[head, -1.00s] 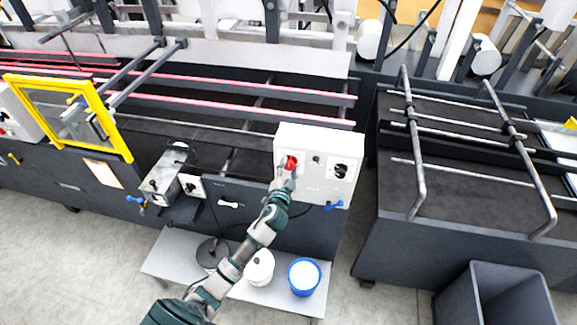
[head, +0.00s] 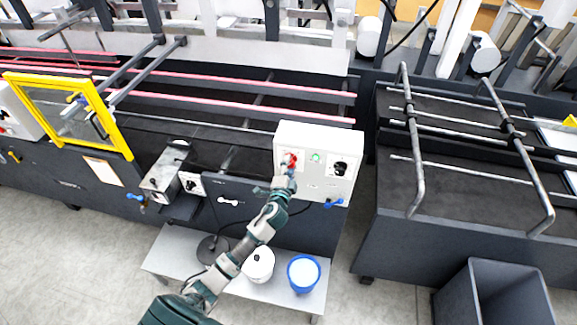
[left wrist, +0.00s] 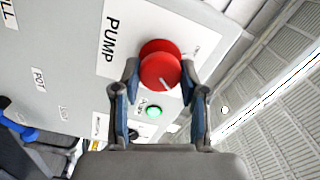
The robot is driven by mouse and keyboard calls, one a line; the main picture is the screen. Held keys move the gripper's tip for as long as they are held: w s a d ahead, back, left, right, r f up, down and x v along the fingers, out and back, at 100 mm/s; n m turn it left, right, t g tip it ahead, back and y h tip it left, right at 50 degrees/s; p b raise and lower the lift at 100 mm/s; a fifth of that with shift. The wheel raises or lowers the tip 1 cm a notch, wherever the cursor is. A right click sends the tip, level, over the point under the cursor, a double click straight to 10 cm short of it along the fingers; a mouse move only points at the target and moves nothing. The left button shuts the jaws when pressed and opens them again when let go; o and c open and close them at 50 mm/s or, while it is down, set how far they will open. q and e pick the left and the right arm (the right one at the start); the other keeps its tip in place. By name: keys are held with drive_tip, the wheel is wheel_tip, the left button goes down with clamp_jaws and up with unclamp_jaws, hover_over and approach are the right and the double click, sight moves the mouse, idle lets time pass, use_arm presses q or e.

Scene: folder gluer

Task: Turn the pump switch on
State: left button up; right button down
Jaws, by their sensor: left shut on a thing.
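The pump switch is a red round knob (left wrist: 160,68) with a white pointer line, on a plate marked PUMP. In the head view the red knob (head: 289,158) sits at the left of the white control box (head: 318,190). My left gripper (left wrist: 160,84) has its fingers on either side of the knob and is shut on it. In the head view my left gripper (head: 286,170) partly covers the knob. A green lamp (head: 316,157) beside the knob is lit; it also glows in the left wrist view (left wrist: 153,112). My right gripper is not in view.
A black selector (head: 340,168) is right of the lamp, and a blue handle (head: 334,204) is under the box. A white pot (head: 259,264) and a blue-rimmed bucket (head: 304,273) stand on the low shelf. A grey bin (head: 495,295) stands at lower right.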

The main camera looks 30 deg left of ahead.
use_arm(q)
drive_tip(key=shift+d+f, duration=0.1)
drive_tip(key=shift+f, duration=0.15)
drive_tip(key=o, duration=1)
drive_tip(key=shift+o, duration=0.5)
drive_tip(key=shift+w, duration=0.1)
drive_tip(key=shift+r, duration=0.1)
drive_tip(key=v, duration=1.2)
